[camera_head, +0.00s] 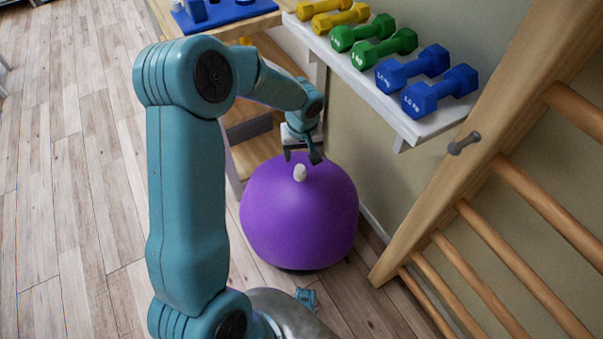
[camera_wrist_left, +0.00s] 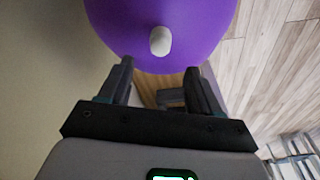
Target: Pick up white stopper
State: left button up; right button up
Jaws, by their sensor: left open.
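The white stopper (camera_head: 300,172) sits on the upper part of the purple exercise ball (camera_head: 298,225). My left gripper (camera_head: 303,158) is just above and behind the stopper in the head view, with its jaws apart and nothing between them. In the left wrist view the stopper (camera_wrist_left: 160,40) stands out from the purple ball (camera_wrist_left: 115,22), beyond the two open fingers (camera_wrist_left: 160,82) and roughly centred between them. The gripper does not touch the stopper.
A white shelf (camera_head: 420,128) with yellow, green and blue dumbbells (camera_head: 440,88) is on the wall right of my left arm. Wooden wall bars (camera_head: 500,240) stand at the right. A wooden shelf unit (camera_head: 255,150) is behind the ball. The floor (camera_head: 75,200) at left is clear.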

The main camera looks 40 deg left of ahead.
aim_at(300, 168)
pick_arm(q)
notch_tip(300, 168, down, 2)
jog(key=shift+s+a+f, duration=0.15)
jog(key=shift+f, duration=0.1)
jog(key=f, duration=0.2)
jog(key=f+b, duration=0.1)
jog(key=w+a+f+b, duration=0.1)
jog(key=f, duration=0.1)
jog(key=shift+f, duration=0.35)
jog(key=shift+r, duration=0.1)
